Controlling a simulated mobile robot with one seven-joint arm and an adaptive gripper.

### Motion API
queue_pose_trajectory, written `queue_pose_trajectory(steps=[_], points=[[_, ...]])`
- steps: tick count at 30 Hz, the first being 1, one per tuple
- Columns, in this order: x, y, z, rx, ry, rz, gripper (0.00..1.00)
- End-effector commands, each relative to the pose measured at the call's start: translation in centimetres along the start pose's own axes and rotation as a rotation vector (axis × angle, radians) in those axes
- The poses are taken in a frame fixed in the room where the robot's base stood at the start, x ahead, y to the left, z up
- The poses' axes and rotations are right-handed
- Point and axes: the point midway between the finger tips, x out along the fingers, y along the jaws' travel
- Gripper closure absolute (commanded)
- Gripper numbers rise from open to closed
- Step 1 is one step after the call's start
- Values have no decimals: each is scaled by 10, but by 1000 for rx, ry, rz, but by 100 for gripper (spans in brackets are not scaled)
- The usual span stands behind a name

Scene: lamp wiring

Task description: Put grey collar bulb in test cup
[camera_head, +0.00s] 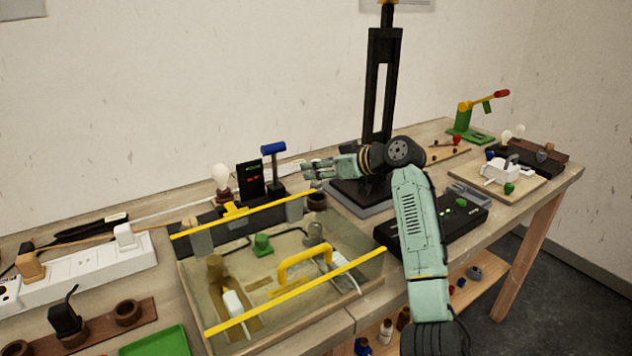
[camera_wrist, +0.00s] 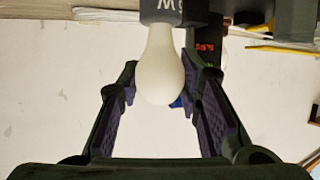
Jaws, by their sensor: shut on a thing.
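My gripper (camera_head: 312,169) is raised above the back of the bench, its fingers pointing left. In the wrist view, which is upside down, a white bulb (camera_wrist: 160,70) sits between the two fingers of my gripper (camera_wrist: 163,75), which are shut on it. Its dark grey collar (camera_wrist: 162,12), with part of a "W" marking, points down toward the bench. In the head view I cannot make this bulb out clearly at the fingers. A brown cup (camera_head: 317,201) stands below my gripper. I cannot tell whether it is the test cup.
Another white bulb (camera_head: 221,176) stands upright left of a black meter (camera_head: 250,180) with a lit display. A blue-topped lever (camera_head: 273,149) is close to my fingertips. A clear case with yellow edges (camera_head: 300,285) fills the front middle. A black stand (camera_head: 383,80) rises behind my arm.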

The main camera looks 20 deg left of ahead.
Motion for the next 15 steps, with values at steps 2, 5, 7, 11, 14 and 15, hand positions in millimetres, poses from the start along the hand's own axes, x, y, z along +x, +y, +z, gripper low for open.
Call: queue_pose_trajectory(steps=[2,5,7,11,14,15], points=[[2,0,4,-1,0,0,97],[5,0,12,2,0,-1,97],[8,0,19,2,0,-1,97],[15,0,38,3,-3,-2,100],[19,-1,45,2,-7,-4,100],[20,-1,46,3,-9,-4,100]])
